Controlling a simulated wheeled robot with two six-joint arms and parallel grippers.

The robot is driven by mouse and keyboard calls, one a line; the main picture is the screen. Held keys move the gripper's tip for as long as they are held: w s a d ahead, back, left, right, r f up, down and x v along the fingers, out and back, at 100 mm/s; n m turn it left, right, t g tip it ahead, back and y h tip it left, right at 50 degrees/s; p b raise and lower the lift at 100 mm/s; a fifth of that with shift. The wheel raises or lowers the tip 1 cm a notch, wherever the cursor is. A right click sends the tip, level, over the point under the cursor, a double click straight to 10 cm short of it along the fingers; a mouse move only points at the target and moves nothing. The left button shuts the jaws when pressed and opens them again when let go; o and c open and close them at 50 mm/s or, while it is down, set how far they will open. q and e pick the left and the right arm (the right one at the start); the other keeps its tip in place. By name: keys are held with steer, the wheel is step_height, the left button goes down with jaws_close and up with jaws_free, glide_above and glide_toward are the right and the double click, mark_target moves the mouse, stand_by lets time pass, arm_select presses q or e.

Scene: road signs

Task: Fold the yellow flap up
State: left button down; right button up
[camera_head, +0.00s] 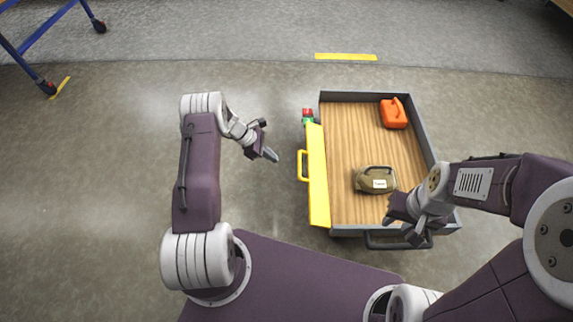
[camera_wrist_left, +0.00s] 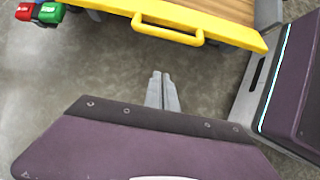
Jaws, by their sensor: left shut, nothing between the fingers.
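The yellow flap (camera_head: 318,185) runs along the left side of a wood-floored cart (camera_head: 350,125). Its yellow handle (camera_head: 302,165) sticks out to the left. In the left wrist view the flap (camera_wrist_left: 225,28) and its handle (camera_wrist_left: 168,31) cross the top. The flap's exact tilt is hard to tell. My left gripper (camera_head: 271,155) is shut and empty, left of the handle and apart from it. Its closed fingers (camera_wrist_left: 162,88) point toward the flap in the wrist view. My right gripper (camera_head: 401,230) looks open and empty, over the cart's near right corner.
A red and green piece (camera_head: 308,115) sits by the flap's far end. A dark handle bar (camera_head: 395,243) is at the cart's near edge. The floor left of the flap is clear.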

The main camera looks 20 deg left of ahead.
arm_select(q)
steer(key=b+x, duration=0.6)
steer(key=x, duration=0.4)
steer(key=r, duration=0.1)
steer(key=d+r+b, duration=0.1)
steer(key=d+r, duration=0.1)
steer(key=shift+w+r, duration=0.25)
steer(key=shift+r, duration=0.05)
